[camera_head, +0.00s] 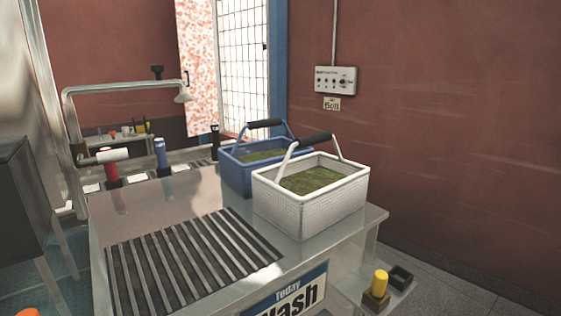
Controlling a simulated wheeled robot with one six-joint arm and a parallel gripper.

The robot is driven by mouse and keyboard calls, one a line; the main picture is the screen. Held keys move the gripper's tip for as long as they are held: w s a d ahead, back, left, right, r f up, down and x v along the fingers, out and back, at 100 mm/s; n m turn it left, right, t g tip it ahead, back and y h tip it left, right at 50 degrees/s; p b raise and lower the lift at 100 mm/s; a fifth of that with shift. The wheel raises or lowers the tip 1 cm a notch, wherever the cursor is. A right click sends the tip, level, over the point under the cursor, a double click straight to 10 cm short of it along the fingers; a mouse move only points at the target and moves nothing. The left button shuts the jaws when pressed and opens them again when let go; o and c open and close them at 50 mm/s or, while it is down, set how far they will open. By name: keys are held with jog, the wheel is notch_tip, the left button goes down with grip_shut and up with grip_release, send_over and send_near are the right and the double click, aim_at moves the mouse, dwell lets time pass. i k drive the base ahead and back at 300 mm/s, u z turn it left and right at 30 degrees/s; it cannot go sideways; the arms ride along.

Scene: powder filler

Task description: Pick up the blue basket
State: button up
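The blue basket (235,174) stands upright on the metal counter (150,213), behind and to the left of a white basket. It holds green leafy stuff, and its blue handle with a dark grip (265,123) is raised. The white basket (310,212) hides the blue basket's front right part. The white basket also holds green stuff, and its handle with a dark grip is up. My gripper is not in view.
A slotted drain (190,262) lies in the counter left of the baskets. Red (111,170) and blue (161,154) upright handles and a bent pipe with a shower head (183,95) stand at the back left. A yellow knob (380,282) sits low at the right. A red wall rises behind.

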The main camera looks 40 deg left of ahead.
aim_at(237, 162)
jog(key=u, duration=0.25)
jog(key=i, duration=0.7)
jog(key=u, duration=1.25)
jog(key=i, duration=0.75)
jog(key=u, duration=0.75)
